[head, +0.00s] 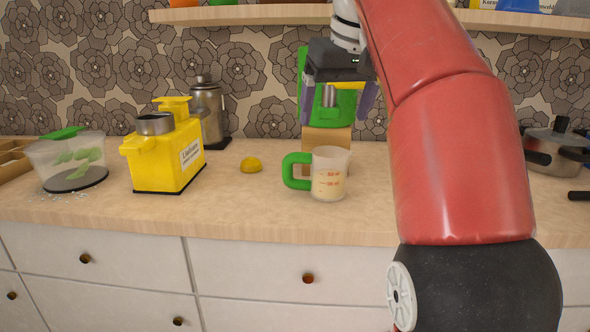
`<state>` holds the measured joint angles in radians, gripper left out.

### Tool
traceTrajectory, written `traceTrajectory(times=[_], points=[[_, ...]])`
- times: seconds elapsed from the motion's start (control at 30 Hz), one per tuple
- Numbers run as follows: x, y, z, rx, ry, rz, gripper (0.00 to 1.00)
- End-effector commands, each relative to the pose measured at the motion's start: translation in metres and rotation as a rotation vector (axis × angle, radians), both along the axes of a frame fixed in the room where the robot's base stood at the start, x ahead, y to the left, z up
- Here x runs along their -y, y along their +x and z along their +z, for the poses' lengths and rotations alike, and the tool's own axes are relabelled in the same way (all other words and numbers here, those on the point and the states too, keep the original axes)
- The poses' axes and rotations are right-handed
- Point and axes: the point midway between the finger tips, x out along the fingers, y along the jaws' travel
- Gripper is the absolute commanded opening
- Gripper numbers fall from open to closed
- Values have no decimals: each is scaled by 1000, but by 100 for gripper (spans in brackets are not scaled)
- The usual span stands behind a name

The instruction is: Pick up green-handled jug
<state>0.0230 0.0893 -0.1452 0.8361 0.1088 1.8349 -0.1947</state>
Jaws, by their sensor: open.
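The green-handled jug (330,173) stands upright on the worktop, a clear measuring jug with red markings and pale contents. Its green handle (295,171) points left. My gripper (337,105) is open and empty, pointing down. In the picture it appears above the jug, apart from it, with its two purple fingers spread. The exact depth between the fingers and the jug is hard to tell.
A green object on a wooden block (326,136) stands behind the jug. A yellow half-round item (251,165) lies left of it. Further left are a yellow juicer-like box (163,158), a metal canister (207,112) and a clear tub (68,160). A pot (556,150) stands right.

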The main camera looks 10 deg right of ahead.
Motion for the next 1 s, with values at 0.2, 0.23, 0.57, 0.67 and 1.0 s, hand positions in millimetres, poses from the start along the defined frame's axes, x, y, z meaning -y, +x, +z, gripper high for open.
traceTrajectory(times=[0.2,0.23,0.57,0.67,1.0], points=[[-1,5,-17,-1,0,0,83],[-1,6,-18,0,0,0,83],[2,13,-59,-1,0,0,83],[2,17,-67,1,0,1,83],[2,19,-69,2,0,1,76]])
